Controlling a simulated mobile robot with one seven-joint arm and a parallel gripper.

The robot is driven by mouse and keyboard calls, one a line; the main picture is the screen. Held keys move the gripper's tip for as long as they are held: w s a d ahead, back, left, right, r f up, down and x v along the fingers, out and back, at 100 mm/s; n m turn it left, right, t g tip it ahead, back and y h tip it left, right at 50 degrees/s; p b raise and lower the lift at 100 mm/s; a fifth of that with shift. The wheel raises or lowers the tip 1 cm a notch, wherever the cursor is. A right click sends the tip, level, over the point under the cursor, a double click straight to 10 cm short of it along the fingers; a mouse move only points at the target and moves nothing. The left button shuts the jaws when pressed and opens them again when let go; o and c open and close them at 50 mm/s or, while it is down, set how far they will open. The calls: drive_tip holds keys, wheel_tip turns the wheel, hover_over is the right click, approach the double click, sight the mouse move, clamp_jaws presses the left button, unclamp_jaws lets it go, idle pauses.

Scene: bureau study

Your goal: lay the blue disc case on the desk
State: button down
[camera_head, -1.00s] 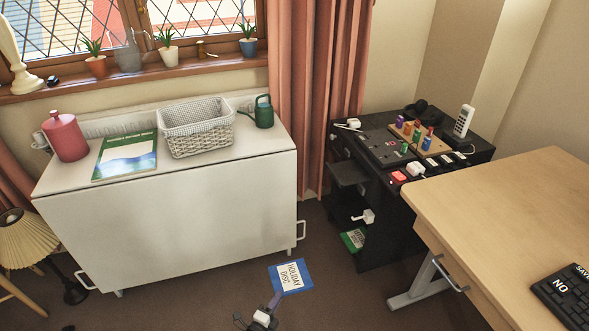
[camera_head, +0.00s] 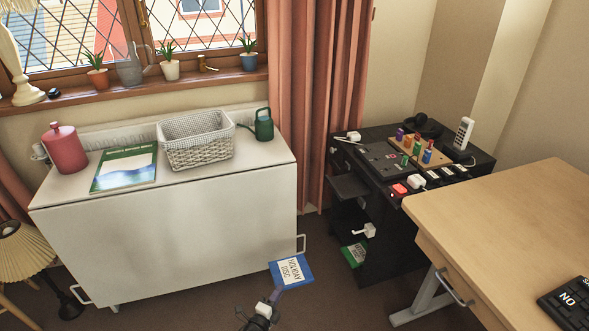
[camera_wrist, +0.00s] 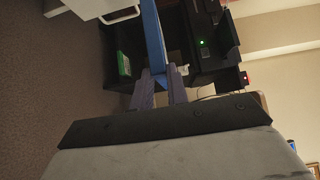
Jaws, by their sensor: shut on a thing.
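The blue disc case (camera_head: 291,271) has a white label reading "HOLIDAY DISC". My gripper (camera_head: 275,296) is shut on its lower edge and holds it up in the air, in front of the white cabinet and left of the desk. In the wrist view the case (camera_wrist: 153,38) shows edge-on as a blue strip between the two fingers of my gripper (camera_wrist: 164,75). The wooden desk (camera_head: 500,215) stands at the right, apart from the case. Its right part is cut off by the picture edge.
A black keyboard-like board (camera_head: 572,302) lies on the desk's front right; the desk's left part is bare. A black shelf unit (camera_head: 385,240) with gadgets stands behind the desk. The white cabinet (camera_head: 180,240) bears a basket (camera_head: 195,150), book, red canister and green watering can.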

sight(287, 275)
drive_tip(key=shift+n+y, duration=0.3)
drive_tip(key=shift+y, duration=0.1)
drive_tip(key=w+d+r, duration=0.1)
drive_tip(key=w, duration=0.1)
drive_tip(key=w+d+r+b, duration=0.1)
drive_tip(key=w+r, duration=0.1)
drive_tip(key=w, duration=0.1)
drive_tip(key=w+d+r+b, duration=0.1)
drive_tip(key=w+r, duration=0.1)
drive_tip(key=shift+w+r, duration=0.15)
drive_tip(key=shift+n+t+y, duration=0.5)
drive_tip(key=shift+n+y, duration=0.1)
drive_tip(key=shift+y, duration=0.3)
drive_tip(key=w+d+r, duration=0.1)
drive_tip(key=w+d+r+b, duration=0.1)
drive_tip(key=r, duration=0.1)
drive_tip(key=w+d+r+b, duration=0.1)
drive_tip(key=d+r, duration=0.1)
drive_tip(key=shift+d+r, duration=0.1)
drive_tip(key=s+d+r+n+y+b, duration=0.35)
drive_tip(key=s+d+y, duration=0.2)
drive_tip(key=s, duration=0.35)
drive_tip(key=s+a+f+p, duration=0.4)
drive_tip(key=s+a+p, duration=0.2)
drive_tip(key=a+p, duration=0.1)
drive_tip(key=shift+s+f+t, duration=0.3)
drive_tip(key=shift+s+t, duration=0.05)
drive_tip(key=shift+t, duration=0.05)
drive_tip(key=shift+d, duration=0.15)
